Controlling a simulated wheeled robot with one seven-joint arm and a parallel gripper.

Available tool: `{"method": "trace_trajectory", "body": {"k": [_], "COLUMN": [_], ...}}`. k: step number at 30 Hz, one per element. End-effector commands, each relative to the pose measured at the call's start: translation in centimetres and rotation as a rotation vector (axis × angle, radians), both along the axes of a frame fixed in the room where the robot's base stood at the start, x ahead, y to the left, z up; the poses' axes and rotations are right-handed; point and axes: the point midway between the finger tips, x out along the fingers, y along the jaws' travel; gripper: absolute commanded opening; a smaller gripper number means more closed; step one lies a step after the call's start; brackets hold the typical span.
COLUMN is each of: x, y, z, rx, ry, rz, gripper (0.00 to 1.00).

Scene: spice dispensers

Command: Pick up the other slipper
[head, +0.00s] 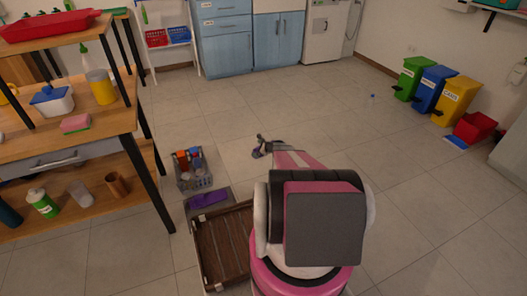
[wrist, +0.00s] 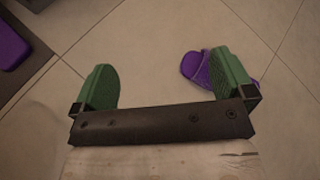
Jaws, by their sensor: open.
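A purple slipper (wrist: 194,67) lies on the tiled floor in the wrist view, partly hidden by the right green finger. In the head view, a small purple patch of it (head: 257,154) shows by the end of my arm. My gripper (wrist: 170,82) is open, with bare floor between its fingers; the slipper is at the right finger, and I cannot tell whether they touch. In the head view my gripper (head: 265,147) is small and low over the floor.
A grey basket of bottles (head: 198,184) and a dark slatted wooden piece (head: 222,245) stand left of my arm. A wooden shelf table (head: 70,145) is further left. Coloured bins (head: 428,90) stand far right. The floor ahead and right is mostly clear.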

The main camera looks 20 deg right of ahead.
Motion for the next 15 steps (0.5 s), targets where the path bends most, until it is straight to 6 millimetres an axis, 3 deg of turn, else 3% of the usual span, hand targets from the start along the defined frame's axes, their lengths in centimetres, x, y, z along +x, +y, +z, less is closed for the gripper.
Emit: {"method": "trace_trajectory", "body": {"k": [1,3,6,10,15], "x": [2.0,2.9,3.5,3.7,4.8], "y": [-3.5,-6.7,-10.0,-11.9,-11.7], "z": [-3.9,-6.8,-9.9,-11.7,-12.4], "rx": [0.079,0.179,0.282,0.349,0.362], "ry": [0.017,0.034,0.051,0.059,0.060], "rz": [-0.104,-0.228,-0.352,-0.429,-0.443], "gripper": [1.00,1.00,1.00,1.00,1.00]}}
